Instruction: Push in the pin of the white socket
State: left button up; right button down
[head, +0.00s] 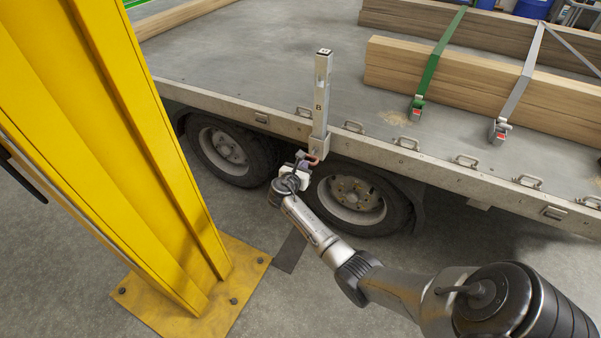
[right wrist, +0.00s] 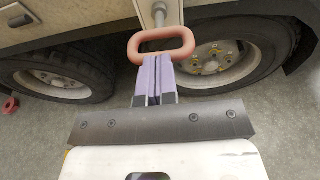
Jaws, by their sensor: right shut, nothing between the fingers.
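The white socket (head: 319,145) is on the trailer's side edge and holds an upright post (head: 322,90) marked B. Its pin (right wrist: 159,17) shows in the right wrist view as a grey shaft ending in a salmon-red ring handle (right wrist: 133,47). The ring also shows small in the head view (head: 313,160). My right gripper (right wrist: 158,60) is shut and empty. Its lilac fingertips are at the ring's lower edge; I cannot tell whether they touch it. How deep the pin sits is hidden. My left gripper is in neither view.
A yellow column (head: 110,130) bolted to the floor stands at the left. Trailer wheels (head: 350,195) are below the socket. Strapped timber (head: 480,85) lies on the trailer bed (head: 250,55). A small red ring (right wrist: 10,105) is at the wrist view's left edge.

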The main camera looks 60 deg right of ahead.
dwell(0.3)
jog(key=d, duration=0.2)
jog(key=shift+w+d+r+p, duration=0.1)
jog(key=shift+d+p, duration=0.25)
jog(key=shift+p, duration=0.05)
jog(key=shift+d, duration=0.4)
jog(key=shift+f, duration=0.25)
jog(key=shift+a, duration=0.1)
jog(key=shift+r+p, duration=0.15)
jog(key=shift+p, duration=0.15)
jog(key=p+v, duration=0.7)
jog(key=v, duration=0.7)
jog(key=shift+p, duration=0.4)
